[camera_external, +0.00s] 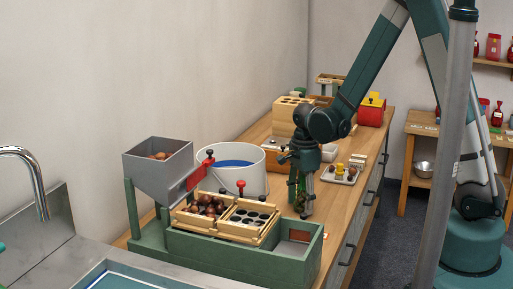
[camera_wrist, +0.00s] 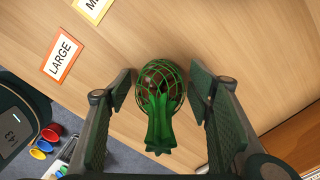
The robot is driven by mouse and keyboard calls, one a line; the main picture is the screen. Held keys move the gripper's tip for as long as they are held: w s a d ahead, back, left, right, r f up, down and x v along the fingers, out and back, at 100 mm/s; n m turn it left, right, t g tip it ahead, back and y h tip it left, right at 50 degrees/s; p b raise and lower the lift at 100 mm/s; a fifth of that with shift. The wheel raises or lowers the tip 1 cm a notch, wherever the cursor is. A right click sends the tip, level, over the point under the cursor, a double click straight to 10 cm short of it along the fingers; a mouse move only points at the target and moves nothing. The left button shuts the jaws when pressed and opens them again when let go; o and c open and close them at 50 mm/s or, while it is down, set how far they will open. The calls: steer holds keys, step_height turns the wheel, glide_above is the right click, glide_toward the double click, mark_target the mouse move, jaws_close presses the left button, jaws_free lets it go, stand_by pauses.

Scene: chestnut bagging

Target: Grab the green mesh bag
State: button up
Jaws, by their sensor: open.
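The green mesh bag (camera_wrist: 160,105) shows in the wrist view, rounded at the top with brown chestnuts inside and a gathered green neck toward the bottom. My gripper (camera_wrist: 164,88) is open, with one finger on each side of the bag and a gap on both sides. In the external view my gripper (camera_external: 304,208) points down over the wooden counter, just right of the green machine. A bit of green shows between the fingers there; the bag is mostly hidden by them.
A green machine (camera_external: 205,252) with a grey hopper (camera_external: 158,160) and wooden trays stands left of my gripper. A white bucket (camera_external: 250,172) is behind it. A LARGE label (camera_wrist: 62,57) lies on the counter. A small tray (camera_external: 340,175) with coloured pieces is to the right.

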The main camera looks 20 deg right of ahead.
stand_by(0.3)
steer(key=c, duration=1)
steer(key=shift+c, duration=0.2)
steer(key=shift+r, duration=0.15)
steer(key=shift+r+p, duration=1.4)
steer(key=shift+r, duration=3.5)
